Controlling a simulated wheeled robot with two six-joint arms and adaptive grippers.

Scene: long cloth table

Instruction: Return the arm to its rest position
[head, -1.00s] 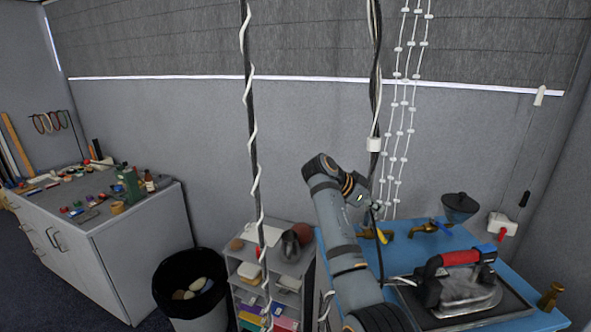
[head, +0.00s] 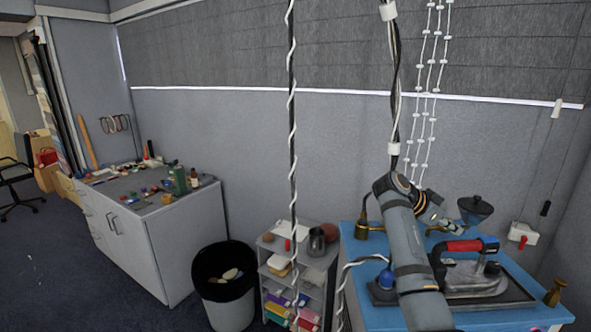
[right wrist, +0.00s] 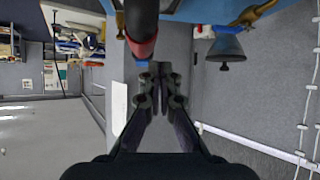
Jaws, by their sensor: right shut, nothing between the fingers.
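My right arm (head: 408,245) rises from the bottom of the head view and bends over the blue workbench (head: 348,290). My right gripper (head: 456,226) is above the bench's back part, near a brass fitting (head: 440,229). It is small and partly blurred there. In the right wrist view the two dark fingers (right wrist: 160,78) are shut together with nothing between them. A red-and-black handle (right wrist: 141,35) shows just beyond them. My left gripper is not in view.
Cables (head: 394,100) hang close to my arm. A shelf unit (head: 268,252), bin (head: 229,309) and cabinet (head: 160,262) stand left.

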